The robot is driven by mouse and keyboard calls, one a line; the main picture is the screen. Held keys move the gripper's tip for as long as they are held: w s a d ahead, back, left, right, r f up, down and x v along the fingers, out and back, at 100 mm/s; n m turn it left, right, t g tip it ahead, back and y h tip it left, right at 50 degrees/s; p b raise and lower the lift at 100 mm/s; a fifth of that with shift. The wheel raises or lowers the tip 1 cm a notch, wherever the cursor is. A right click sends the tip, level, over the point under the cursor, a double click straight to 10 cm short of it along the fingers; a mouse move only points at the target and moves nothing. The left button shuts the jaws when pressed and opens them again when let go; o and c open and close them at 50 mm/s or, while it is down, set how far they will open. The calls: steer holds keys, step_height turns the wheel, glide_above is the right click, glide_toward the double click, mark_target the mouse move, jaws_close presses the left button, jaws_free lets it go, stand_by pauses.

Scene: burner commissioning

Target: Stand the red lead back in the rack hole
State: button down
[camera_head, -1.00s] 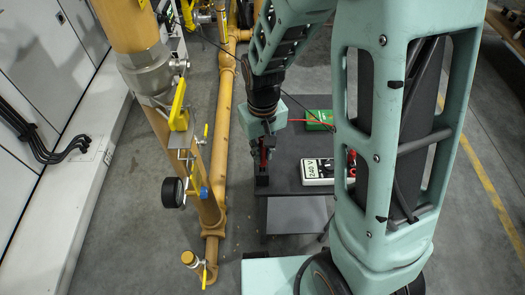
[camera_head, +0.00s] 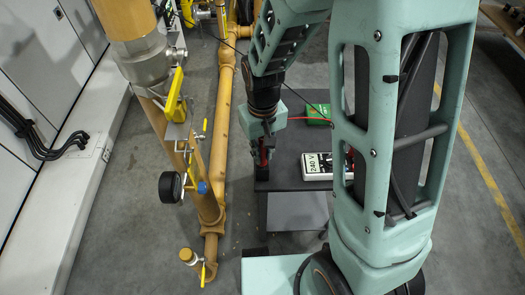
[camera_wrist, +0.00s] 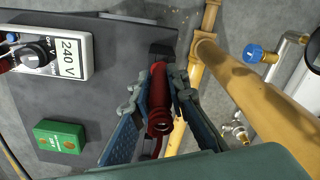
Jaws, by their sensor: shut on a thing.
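My gripper (camera_wrist: 157,84) is shut on the red lead (camera_wrist: 159,112), whose thick red body lies between the two blue-grey fingers. In the head view my gripper (camera_head: 264,150) hangs over the left edge of the grey table, with the red lead (camera_head: 265,157) pointing down. A small black block that looks like the rack (camera_wrist: 162,57) is just beyond the lead's far end; it also shows below the lead in the head view (camera_head: 261,173). The rack hole is hidden, and I cannot tell whether the lead's tip touches or enters the block.
On the grey table (camera_wrist: 95,20) are a white meter marked 240 V (camera_wrist: 60,58) and a green box (camera_wrist: 60,137). A yellow pipe (camera_wrist: 255,90) with a blue-capped valve (camera_wrist: 254,53) runs close beside the table. A pressure gauge (camera_head: 171,187) hangs left of it.

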steer(key=shift+f+b, duration=0.3)
steer(key=shift+f, duration=0.15)
steer(key=c, duration=1.8)
jaws_free()
steer(key=shift+r, duration=0.1)
